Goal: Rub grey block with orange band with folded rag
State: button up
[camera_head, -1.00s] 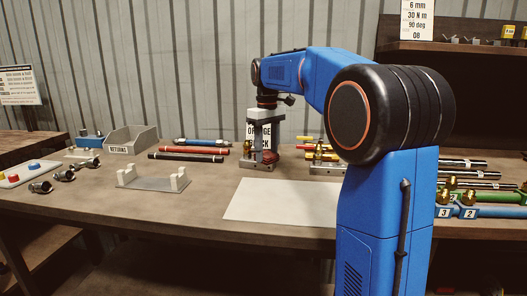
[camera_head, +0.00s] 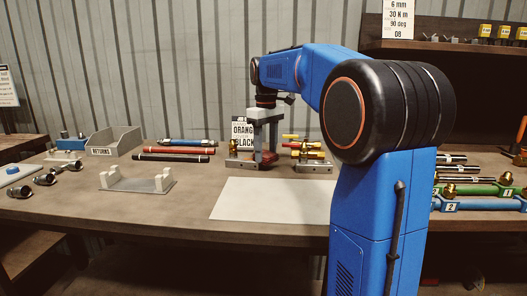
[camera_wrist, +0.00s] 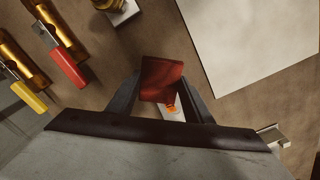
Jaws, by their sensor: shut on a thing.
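My gripper (camera_wrist: 166,105) is shut on the folded rag (camera_wrist: 162,78), a dark red cloth that shows between its fingers in the wrist view. The grey block with orange band (camera_wrist: 172,110) shows just below the rag in that view, pale with an orange mark. The rag and fingers hide part of it, and I cannot tell whether the rag touches it. In the head view my gripper (camera_head: 266,160) points down low over the back of the bench, with the red rag (camera_head: 269,156) at its tips. The block is not clear there.
A brass fitting on a grey base (camera_head: 240,161) stands close left of my gripper; valves with red and yellow handles (camera_head: 310,155) stand close right. A white sheet (camera_head: 270,198) lies in front. Further left are hoses (camera_head: 180,150), a grey cradle (camera_head: 138,182) and the returns bin (camera_head: 115,142).

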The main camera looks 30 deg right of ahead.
aim_at(266, 154)
jog(key=shift+r, duration=0.1)
jog(key=shift+r, duration=2.95)
jog(key=shift+r, duration=1.45)
